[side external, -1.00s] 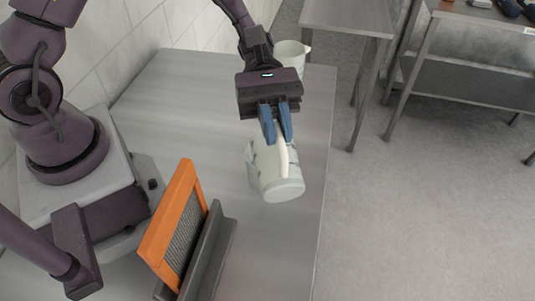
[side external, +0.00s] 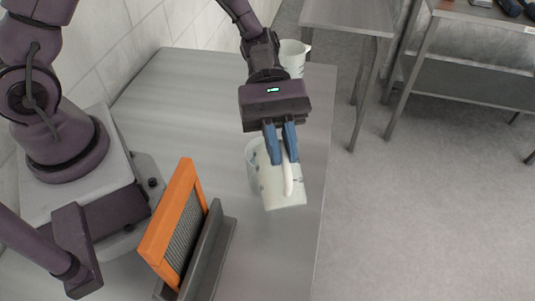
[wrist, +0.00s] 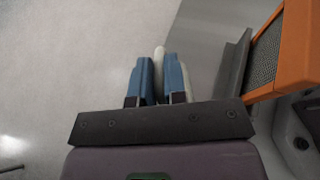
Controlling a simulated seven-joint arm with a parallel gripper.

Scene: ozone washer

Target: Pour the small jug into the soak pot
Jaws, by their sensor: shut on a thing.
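A pale jug (side external: 270,185) with dark marks on its side hangs from my gripper (side external: 283,160) in the side view, above the right part of the table. My gripper's blue fingers are shut on its white handle, which also shows between them in the wrist view (wrist: 160,55). The jug is tilted, its base toward the lower right and its rim toward the upper left. Its opening and contents are hidden. A second pale vessel with a spout (side external: 292,55) stands upright at the table's far end, partly behind my wrist. I cannot tell whether it is the soak pot.
An orange-framed mesh panel (side external: 175,217) stands in a grey holder (side external: 212,254) at the near left of the steel table (side external: 195,100). Bare table lies between the panel and the jug. The table's right edge is close to the jug. A separate metal bench (side external: 345,15) stands behind.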

